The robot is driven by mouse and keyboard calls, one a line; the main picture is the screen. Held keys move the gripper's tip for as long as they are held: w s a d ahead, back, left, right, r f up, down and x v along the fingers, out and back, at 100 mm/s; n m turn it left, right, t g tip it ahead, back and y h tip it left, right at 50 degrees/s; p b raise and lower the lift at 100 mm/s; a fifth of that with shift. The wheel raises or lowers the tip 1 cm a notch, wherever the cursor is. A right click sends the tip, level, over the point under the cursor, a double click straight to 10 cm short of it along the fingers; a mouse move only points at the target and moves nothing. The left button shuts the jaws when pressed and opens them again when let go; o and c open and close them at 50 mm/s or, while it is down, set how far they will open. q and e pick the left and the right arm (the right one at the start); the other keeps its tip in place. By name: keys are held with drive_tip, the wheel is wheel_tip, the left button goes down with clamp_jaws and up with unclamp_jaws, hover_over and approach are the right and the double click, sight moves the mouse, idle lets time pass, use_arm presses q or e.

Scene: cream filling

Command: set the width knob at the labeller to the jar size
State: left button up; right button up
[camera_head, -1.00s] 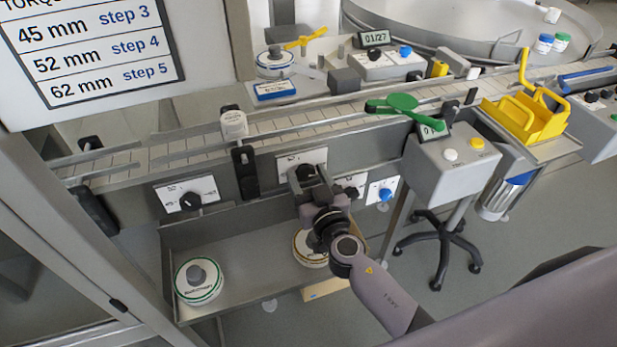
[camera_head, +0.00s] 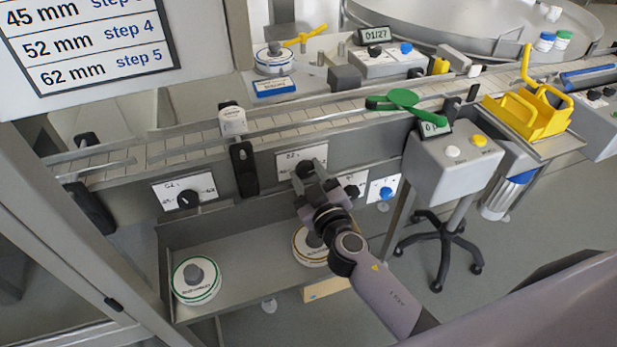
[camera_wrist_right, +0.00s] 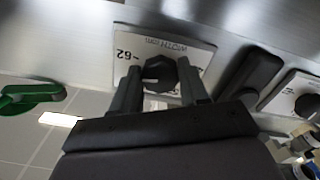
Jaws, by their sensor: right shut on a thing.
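My right gripper (camera_head: 314,182) reaches up to a white dial plate (camera_head: 288,160) on the front of the conveyor. In the right wrist view, its two fingers (camera_wrist_right: 160,90) are shut on a black knob (camera_wrist_right: 158,73), one on each side. The knob's light pointer mark shows there. In the head view the fingers hide most of this knob. A small white jar (camera_head: 232,121) stands at the conveyor's near side. My left gripper is out of view.
A second dial plate with a black knob (camera_head: 188,199) is farther left. Another black knob (camera_head: 352,190) and a blue knob (camera_head: 386,193) are close on the right. A black bracket (camera_head: 243,168) stands left of the gripper. Below is a tray (camera_head: 240,252) with round reels.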

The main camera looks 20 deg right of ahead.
drive_tip(key=n, duration=0.4)
drive_tip(key=shift+n+b, duration=0.3)
drive_tip(key=n, duration=0.4)
drive_tip(key=shift+n, duration=0.3)
drive_tip(key=n, duration=0.4)
drive_tip(key=shift+r+n, duration=0.1)
drive_tip(key=shift+n, duration=0.2)
drive_tip(key=n+p, duration=0.1)
drive_tip(key=n, duration=0.4)
drive_tip(key=o, duration=1)
drive_tip(key=shift+o, duration=0.2)
drive_tip(key=s, duration=0.7)
drive_tip(key=shift+d, duration=0.2)
